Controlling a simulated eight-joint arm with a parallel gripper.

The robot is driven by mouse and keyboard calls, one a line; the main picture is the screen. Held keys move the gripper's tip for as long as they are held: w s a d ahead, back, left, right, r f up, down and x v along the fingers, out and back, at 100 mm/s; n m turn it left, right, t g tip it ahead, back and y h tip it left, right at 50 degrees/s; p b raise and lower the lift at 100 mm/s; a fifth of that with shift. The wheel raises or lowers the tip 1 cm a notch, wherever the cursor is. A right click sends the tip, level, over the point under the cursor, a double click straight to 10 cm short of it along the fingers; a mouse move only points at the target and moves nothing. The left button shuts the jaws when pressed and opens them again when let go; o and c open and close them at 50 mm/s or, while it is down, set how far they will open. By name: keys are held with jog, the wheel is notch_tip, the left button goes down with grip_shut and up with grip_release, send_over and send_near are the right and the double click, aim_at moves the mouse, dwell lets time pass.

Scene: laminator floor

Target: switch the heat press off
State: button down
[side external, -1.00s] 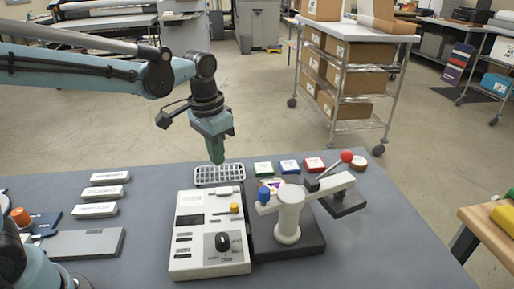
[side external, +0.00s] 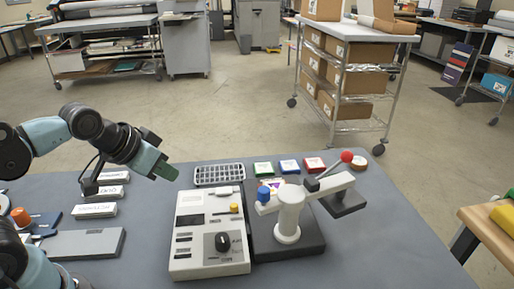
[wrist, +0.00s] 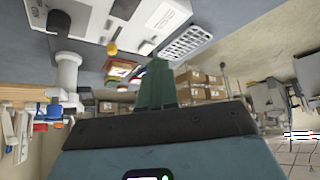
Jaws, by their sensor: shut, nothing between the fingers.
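The heat press (side external: 289,215) has a white post and swing arm on a dark base, with a red ball handle (side external: 346,156) and a blue knob (side external: 264,193). Its white control box (side external: 190,262) stands to its left, with a black rotary knob (side external: 222,242) and a yellow-tipped lever (side external: 234,208). The knob's labels are too small to read. My gripper (side external: 168,172) has green fingers, is shut and empty, and hangs above the table left of the box's far end, touching nothing. In the wrist view the shut fingers (wrist: 155,85) point toward the box (wrist: 85,14) and press post (wrist: 67,75).
A slotted tray (side external: 219,175) lies behind the box. White labelled blocks (side external: 95,211) and a grey plate (side external: 88,243) are at left. The table front right of the press is clear.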

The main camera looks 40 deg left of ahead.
notch_tip(320, 180, up, 5)
jog(key=n+g, duration=0.7)
jog(key=n, duration=0.2)
send_over(218, 190)
jog(key=shift+d+r, duration=0.1)
jog(key=shift+r, duration=0.05)
notch_tip(218, 190, down, 14)
jog(key=shift+r, duration=0.1)
dwell(0.7)
